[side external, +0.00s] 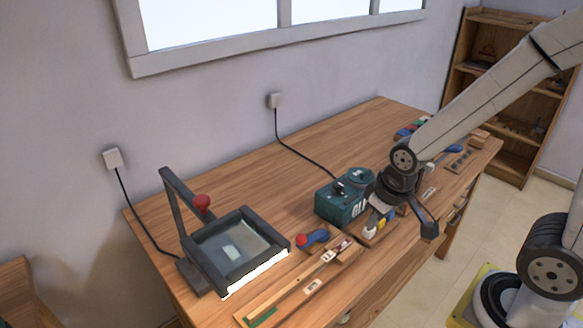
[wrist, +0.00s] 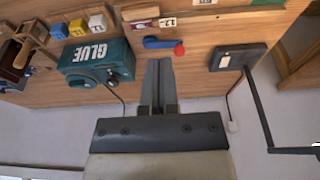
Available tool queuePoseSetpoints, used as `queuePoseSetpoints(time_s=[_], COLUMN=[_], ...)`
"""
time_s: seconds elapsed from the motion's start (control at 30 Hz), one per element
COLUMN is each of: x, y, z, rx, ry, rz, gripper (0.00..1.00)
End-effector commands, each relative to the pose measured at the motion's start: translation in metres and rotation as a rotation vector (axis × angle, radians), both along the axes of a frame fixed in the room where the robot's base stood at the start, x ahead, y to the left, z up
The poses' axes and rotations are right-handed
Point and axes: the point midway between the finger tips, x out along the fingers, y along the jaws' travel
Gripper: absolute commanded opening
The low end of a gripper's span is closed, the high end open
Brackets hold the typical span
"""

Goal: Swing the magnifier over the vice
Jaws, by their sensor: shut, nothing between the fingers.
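The magnifier (side external: 236,246) stands at the left of the bench. It looks like a dark square frame with a glassy pane, low over the bench, with an upright dark post behind it and a red knob. In the wrist view a dark block with a bent dark arm (wrist: 238,57), at the right, appears to be part of it. I cannot make out a vice with certainty. My gripper (wrist: 157,62) is shut and empty. In the side view my wrist hangs over the right part of the bench, beside the teal GLUE box, well apart from the magnifier; its fingertips are hard to make out there.
The teal GLUE box (side external: 340,203) stands mid-bench; it also shows in the wrist view (wrist: 97,60). A blue tool with a red ball end (side external: 314,237) lies between it and the magnifier. A wooden rail (side external: 290,297) runs along the front. Bare bench lies behind.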

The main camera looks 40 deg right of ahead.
Motion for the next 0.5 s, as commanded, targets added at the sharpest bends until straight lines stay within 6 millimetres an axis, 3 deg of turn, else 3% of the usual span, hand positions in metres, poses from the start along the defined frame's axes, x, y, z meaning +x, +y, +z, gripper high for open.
queuePoseSetpoints(time_s=[0.23, 0.47, 0.5], x=[0.000, 0.008, 0.013], y=[0.000, 0.005, 0.008], z=[0.000, 0.005, 0.007], rx=[0.000, 0.000, 0.000], ry=[0.000, -0.006, -0.009], rz=[0.000, 0.023, 0.034], gripper=[0.00, 0.73, 0.76])
